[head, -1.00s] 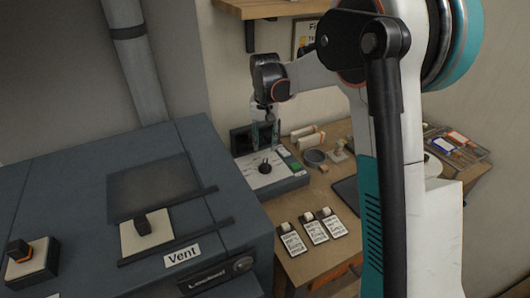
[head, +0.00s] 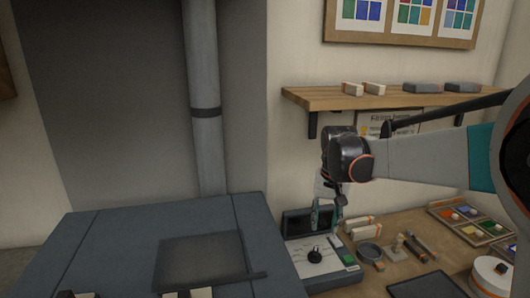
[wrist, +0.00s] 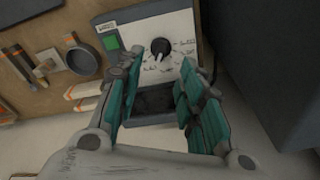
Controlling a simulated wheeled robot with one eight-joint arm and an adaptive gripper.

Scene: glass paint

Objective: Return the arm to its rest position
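My gripper (head: 326,215) hangs from my arm in the head view, fingers pointing down above a grey control box (head: 340,280) with a black knob (head: 314,255). In the wrist view, the teal-padded fingers (wrist: 155,98) stand apart with nothing between them, so my gripper is open and empty. The control box's panel (wrist: 181,40), its knob (wrist: 160,46) and a green button (wrist: 111,42) show beyond the fingers. The arm stretches out to the left from the right edge of the head view.
A large grey kiln-like cabinet (head: 110,245) stands left of the box. The wooden bench (head: 395,268) holds a round dish (head: 370,252), several tools and a tray of coloured squares (head: 470,222). A wooden shelf (head: 420,100) with small blocks hangs above the arm.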

